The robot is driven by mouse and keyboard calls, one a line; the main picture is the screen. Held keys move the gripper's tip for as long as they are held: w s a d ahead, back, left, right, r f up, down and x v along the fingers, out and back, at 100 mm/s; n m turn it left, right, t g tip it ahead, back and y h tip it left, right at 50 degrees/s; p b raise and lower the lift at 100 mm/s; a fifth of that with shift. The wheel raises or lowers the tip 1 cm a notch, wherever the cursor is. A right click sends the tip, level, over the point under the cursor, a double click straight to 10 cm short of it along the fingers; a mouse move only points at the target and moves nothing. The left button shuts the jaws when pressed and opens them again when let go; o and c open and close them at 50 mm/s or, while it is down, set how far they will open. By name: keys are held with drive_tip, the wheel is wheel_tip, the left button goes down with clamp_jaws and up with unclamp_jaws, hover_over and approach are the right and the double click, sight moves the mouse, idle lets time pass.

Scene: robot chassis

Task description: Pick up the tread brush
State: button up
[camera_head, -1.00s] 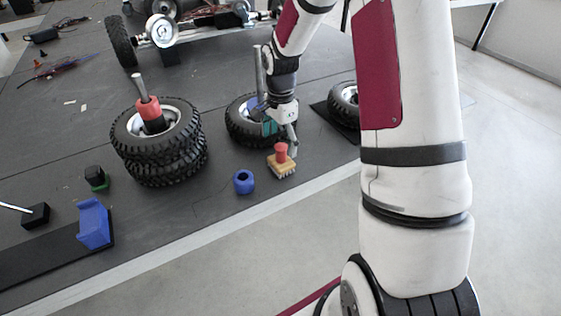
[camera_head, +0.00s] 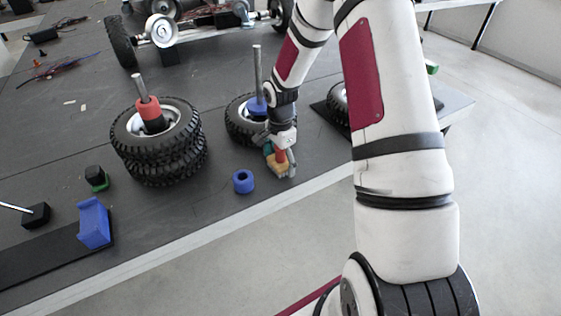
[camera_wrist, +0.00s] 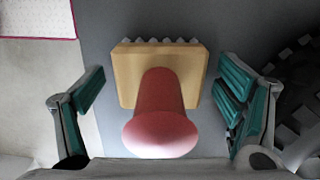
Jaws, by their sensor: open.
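The tread brush has a tan block (camera_wrist: 126,75) with pale bristles and a red handle (camera_wrist: 160,115). In the wrist view it sits between the fingers of my gripper (camera_wrist: 160,105), with a gap on both sides. The handle points toward the wrist camera. In the head view the brush (camera_head: 279,164) stands on the dark table near its front edge. My gripper (camera_head: 279,158) is open, lowered around it, and partly hides it.
A blue ring (camera_head: 243,181) stands just left of the brush. A tyre with a metal post (camera_head: 258,68) is behind it. Stacked tyres (camera_head: 158,160) stand to the left, and another tyre (camera_head: 338,103) is at the right. The table's front edge is close.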

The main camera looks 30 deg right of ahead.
sight(282, 162)
drive_tip(key=c, duration=1.3)
drive_tip(key=shift+c, duration=0.2)
drive_tip(key=shift+r, duration=0.55)
drive_tip(key=r, duration=0.1)
drive_tip(key=s+r, duration=0.1)
drive_tip(key=shift+a+r, duration=0.1)
drive_tip(key=shift+r, duration=0.2)
drive_tip(key=s+a+r, duration=0.1)
drive_tip(key=s+a, duration=0.1)
drive_tip(key=s, duration=1.3)
drive_tip(key=shift+a+r, duration=0.15)
drive_tip(key=shift+w, duration=0.1)
